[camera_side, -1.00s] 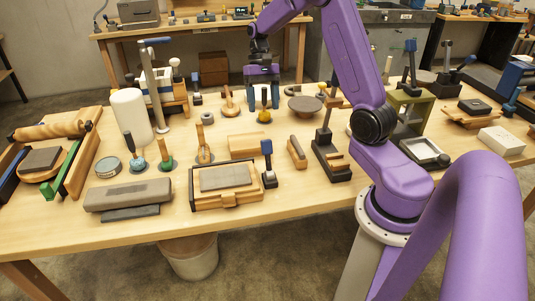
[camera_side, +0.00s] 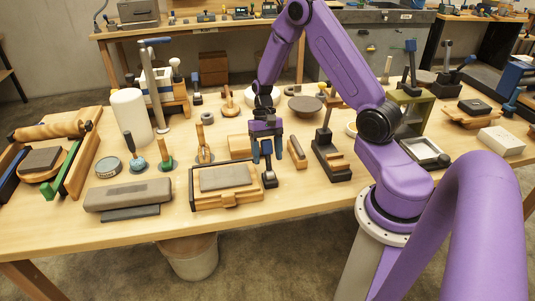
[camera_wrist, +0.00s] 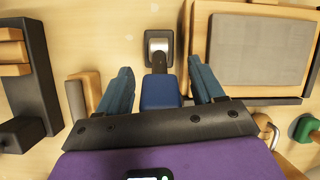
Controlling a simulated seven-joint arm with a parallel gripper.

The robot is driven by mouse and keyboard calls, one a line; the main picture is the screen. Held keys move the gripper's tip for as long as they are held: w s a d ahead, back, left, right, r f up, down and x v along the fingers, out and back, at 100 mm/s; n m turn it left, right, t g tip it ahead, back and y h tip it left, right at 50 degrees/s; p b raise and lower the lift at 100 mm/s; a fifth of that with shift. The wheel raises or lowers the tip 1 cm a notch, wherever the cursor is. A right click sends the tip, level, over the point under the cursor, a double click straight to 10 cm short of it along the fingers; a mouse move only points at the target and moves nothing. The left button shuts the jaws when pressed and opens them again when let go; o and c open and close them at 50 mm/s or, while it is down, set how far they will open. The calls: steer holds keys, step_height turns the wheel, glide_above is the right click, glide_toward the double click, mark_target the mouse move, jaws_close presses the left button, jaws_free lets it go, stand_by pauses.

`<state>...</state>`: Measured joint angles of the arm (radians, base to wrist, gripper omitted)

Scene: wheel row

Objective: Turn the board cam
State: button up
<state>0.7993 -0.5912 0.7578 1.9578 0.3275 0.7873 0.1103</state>
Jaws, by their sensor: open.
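The small upright lever with a blue handle and a dark base (camera_side: 269,180), which I take to be the board cam, stands at the right end of the wooden board with a grey slab (camera_side: 238,201). In the wrist view its blue handle (camera_wrist: 159,92) lies between my fingers, with a dark stem leading to a metal-topped base (camera_wrist: 158,42). My gripper (camera_side: 267,155) points down over it, open, one finger on each side. In the wrist view gaps show between the handle and both fingers (camera_wrist: 160,76). In the side view my fingers partly hide the handle.
A wooden block (camera_side: 297,152) and a black stand with wooden steps (camera_side: 331,160) are close on the right. The board with the grey slab is close on the left. Upright green-based (camera_side: 166,160) and blue-based tools stand farther left. Bare tabletop lies in front.

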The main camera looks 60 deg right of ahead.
steer(key=shift+f, duration=0.15)
steer(key=shift+c, duration=0.3)
jaws_close()
steer(key=shift+s+a+r+t+h, duration=0.2)
steer(key=shift+s+a+t+h, duration=0.35)
steer(key=shift+t+h, duration=0.3)
steer(key=shift+s+a+r+t+h, duration=0.2)
steer(key=shift+s+a+t+h, duration=0.3)
steer(key=shift+t+h, duration=0.3)
steer(key=shift+o, duration=0.3)
jaws_free()
steer(key=shift+r, duration=0.15)
step_height(320, 180, up, 17)
steer(key=shift+d, duration=0.15)
steer(key=shift+s+r, duration=0.1)
